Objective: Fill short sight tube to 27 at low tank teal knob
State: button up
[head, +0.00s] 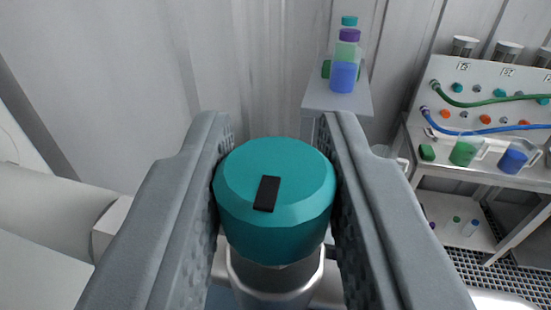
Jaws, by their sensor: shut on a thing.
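The teal knob (274,198) fills the middle of the head view, a faceted cap with a black mark (267,193) on its top. The mark is slightly tilted from upright in the picture. The knob sits on a metallic round neck (275,277). My gripper (277,150) is shut on the knob, with one grey finger on its left side and one on its right. No sight tube or scale is to be made out in this view. The tank under the knob is mostly hidden by the knob and fingers.
At right, a white panel (490,100) carries coloured knobs and green and blue hoses, with a green jug (463,153) and a blue jug (513,160) below. Pale pipes lie at left.

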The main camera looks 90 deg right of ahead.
jog(key=shift+m+g, duration=0.4)
jog(key=shift+g, duration=0.2)
jog(key=o, duration=1)
jog(key=shift+a, duration=0.1)
jog(key=w+a, duration=0.1)
jog(key=a, duration=1.6)
jog(key=shift+w, duration=0.4)
